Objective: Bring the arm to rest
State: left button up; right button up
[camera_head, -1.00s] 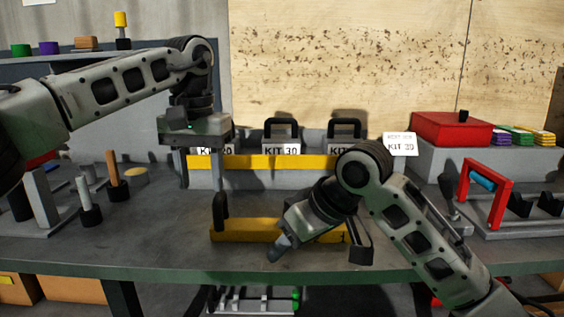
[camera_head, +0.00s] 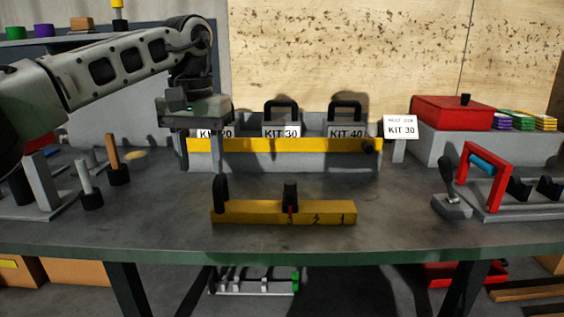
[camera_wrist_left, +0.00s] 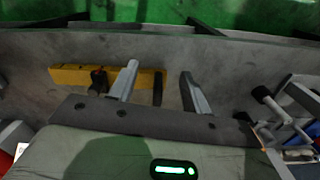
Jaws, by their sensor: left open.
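My left gripper (camera_head: 203,142) hangs fingers-down in front of the KIT 20 end of the grey rack and partly hides that label. It is open and empty; the left wrist view shows its two fingers (camera_wrist_left: 160,82) spread apart with nothing between them. The fingers are above the bench, apart from the yellow block (camera_head: 255,212), which also shows beyond them in the left wrist view (camera_wrist_left: 68,76). My right gripper is in neither view.
A grey rack with a yellow strip (camera_head: 300,146) holds black-handled kits at the back. The yellow block carries black upright pieces and numbers. Posts (camera_head: 90,188) stand at left; a red frame (camera_head: 487,160) and red box (camera_head: 452,112) at right. Bench (camera_head: 400,215) front right is clear.

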pick_arm(q)
jog(key=s+d+f+n+g+h, duration=0.2)
jog(key=s+d+f+h, duration=0.25)
jog(key=d+f, duration=0.4)
jog(key=s+d+f+n+g+h, duration=0.2)
jog(key=s+d+f+h, duration=0.3)
jog(key=d, duration=0.6)
jog(key=s+d+r+n+h, duration=0.2)
jog(key=s+d+n+h, duration=0.6)
jog(key=n+h, duration=0.5)
jog(key=w+a+f+m+t+y, duration=0.1)
jog(key=a+f+m+t+y, duration=0.1)
jog(key=a+m+t+y, duration=0.65)
jog(key=w+a+f+m+t+h, duration=0.1)
jog(key=f+m+t+h, duration=0.15)
jog(key=m+t, duration=0.75)
jog(key=w+a+f+m+t+y, duration=0.1)
jog(key=a+f+m+t+y, duration=0.3)
jog(key=m, duration=1.1)
jog(key=s+a+f+n+g+y+p, duration=0.7)
jog(key=s+a+n, duration=0.5)
jog(key=n, duration=0.4)
notch_tip(320, 180, down, 3)
jog(key=shift+a+r+g+y+p, duration=0.15)
jog(key=shift+a+g+y+p, duration=0.3)
jog(key=shift+a+y, duration=0.45)
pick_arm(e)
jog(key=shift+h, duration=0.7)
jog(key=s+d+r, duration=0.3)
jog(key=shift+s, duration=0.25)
